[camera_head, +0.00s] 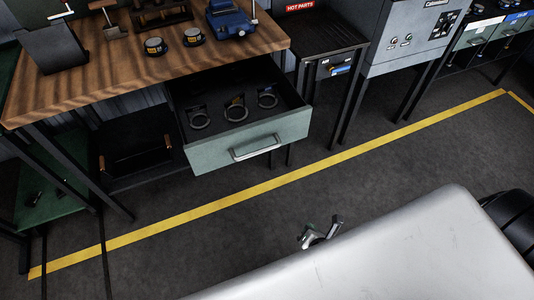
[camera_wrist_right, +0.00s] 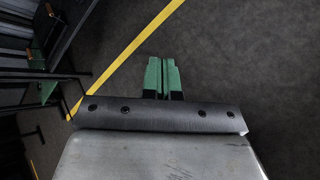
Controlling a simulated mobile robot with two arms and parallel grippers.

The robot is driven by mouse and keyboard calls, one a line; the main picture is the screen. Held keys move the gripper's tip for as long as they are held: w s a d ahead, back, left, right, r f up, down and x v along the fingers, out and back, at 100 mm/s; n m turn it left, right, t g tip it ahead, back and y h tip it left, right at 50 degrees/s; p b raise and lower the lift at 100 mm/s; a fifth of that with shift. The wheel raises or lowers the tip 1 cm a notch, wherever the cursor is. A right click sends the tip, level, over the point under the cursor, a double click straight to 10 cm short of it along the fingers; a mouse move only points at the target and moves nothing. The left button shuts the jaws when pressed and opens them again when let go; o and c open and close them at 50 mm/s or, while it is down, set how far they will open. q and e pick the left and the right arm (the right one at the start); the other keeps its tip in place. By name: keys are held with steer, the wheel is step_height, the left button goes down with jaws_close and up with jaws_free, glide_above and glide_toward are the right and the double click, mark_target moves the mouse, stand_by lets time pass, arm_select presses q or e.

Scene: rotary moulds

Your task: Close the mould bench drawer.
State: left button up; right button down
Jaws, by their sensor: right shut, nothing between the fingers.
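The mould bench drawer (camera_head: 235,142) stands pulled out from under the wooden bench top, with a pale green front. A silver bar handle (camera_head: 255,148) is on that front. Several dark ring-shaped parts (camera_head: 235,110) lie in the drawer. My right gripper (camera_wrist_right: 163,64) shows in the right wrist view, its green fingers shut together with nothing between them, over dark floor. In the head view, a small metal part sticks out behind my large silver arm link, below and apart from the drawer front. My left gripper is not in view.
The wooden bench (camera_head: 120,70) carries a blue vise (camera_head: 230,20), two small round parts and a dark bin. A dark "HOT PARTS" stand (camera_head: 318,32) and a grey cabinet (camera_head: 405,40) stand to the right. Floor before the drawer is clear, crossed by a yellow line (camera_head: 300,174).

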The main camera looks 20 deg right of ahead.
steer(key=w+a+r+n+t+y+p, duration=0.1)
steer(key=w+a+r+n+t, duration=0.3)
steer(key=r, duration=0.6)
steer(key=w+a+r+n+t+y+p, duration=0.1)
steer(key=a+r+n+t+y, duration=0.15)
steer(key=r+n, duration=0.6)
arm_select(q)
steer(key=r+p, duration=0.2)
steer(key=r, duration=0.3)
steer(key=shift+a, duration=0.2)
arm_select(e)
steer(key=w+m, duration=0.2)
steer(key=w, duration=1.1)
steer(key=shift+a+r+h, duration=0.15)
steer(key=shift+a+h, duration=0.05)
steer(key=shift+h, duration=0.25)
